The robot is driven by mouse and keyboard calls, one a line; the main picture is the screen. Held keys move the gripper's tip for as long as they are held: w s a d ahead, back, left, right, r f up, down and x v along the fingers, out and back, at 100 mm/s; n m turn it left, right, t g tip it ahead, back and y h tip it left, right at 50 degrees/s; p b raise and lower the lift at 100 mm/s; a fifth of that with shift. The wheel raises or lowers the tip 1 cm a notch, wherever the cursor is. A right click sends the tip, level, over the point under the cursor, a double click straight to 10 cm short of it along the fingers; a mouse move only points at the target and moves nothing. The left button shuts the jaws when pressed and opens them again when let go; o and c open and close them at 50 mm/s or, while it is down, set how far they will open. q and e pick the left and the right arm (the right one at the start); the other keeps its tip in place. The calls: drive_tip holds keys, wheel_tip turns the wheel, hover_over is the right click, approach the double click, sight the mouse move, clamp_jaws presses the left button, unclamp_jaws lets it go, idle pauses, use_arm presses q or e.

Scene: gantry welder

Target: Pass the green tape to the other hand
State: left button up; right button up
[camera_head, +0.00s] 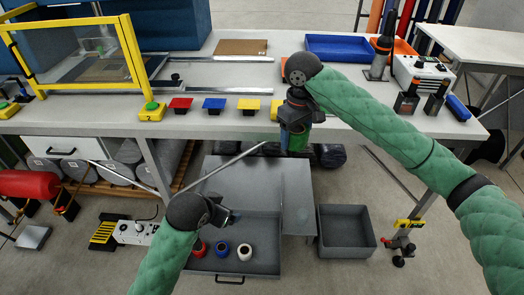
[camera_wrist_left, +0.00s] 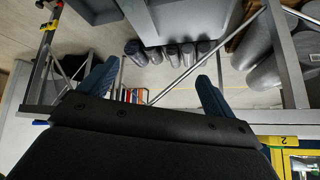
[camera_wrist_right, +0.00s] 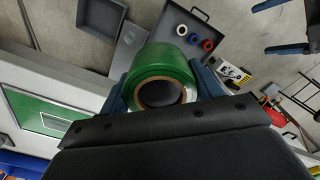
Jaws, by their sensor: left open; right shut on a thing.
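The green tape (camera_wrist_right: 161,75) is a thick green roll with a brown core. In the right wrist view it sits between the two fingers of my right gripper (camera_wrist_right: 165,95), which is shut on it. In the head view the tape (camera_head: 293,141) hangs under my right gripper (camera_head: 296,122), in front of the table's front edge. My left gripper (camera_head: 229,217) is lower and to the left in the head view, apart from the tape. In the left wrist view its blue fingers (camera_wrist_left: 158,85) are spread with nothing between them.
A workbench (camera_head: 225,122) with yellow, red and blue pieces runs across the back. Below, a grey tray (camera_head: 262,262) on the floor holds red, blue and white rolls. A grey bin (camera_head: 346,233) stands to its right. Open air lies between my grippers.

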use_arm(q)
drive_tip(key=w+d+r+m+t+h, duration=0.2)
drive_tip(key=w+d+r+m+h, duration=0.1)
drive_tip(key=w+d+r+h, duration=0.25)
drive_tip(key=m+t+h, duration=0.2)
drive_tip(key=h, duration=0.4)
approach(297, 133)
drive_tip(key=shift+w+a+f+x, duration=0.2)
drive_tip(key=shift+f+x, duration=0.1)
drive_tip(key=shift+x, duration=1.65)
drive_tip(key=shift+w+a+f+x, duration=0.15)
drive_tip(key=shift+f+x, duration=0.15)
drive_tip(key=shift+x, duration=1.6)
drive_tip(key=shift+w+a+f+x, duration=0.1)
drive_tip(key=shift+w+f+x, duration=0.15)
drive_tip(key=shift+x, duration=1.7)
drive_tip(key=shift+s, duration=0.1)
drive_tip(key=c, duration=1.1)
drive_tip(key=shift+c, duration=0.3)
use_arm(e)
drive_tip(key=o, duration=1.1)
drive_tip(key=shift+o, duration=0.2)
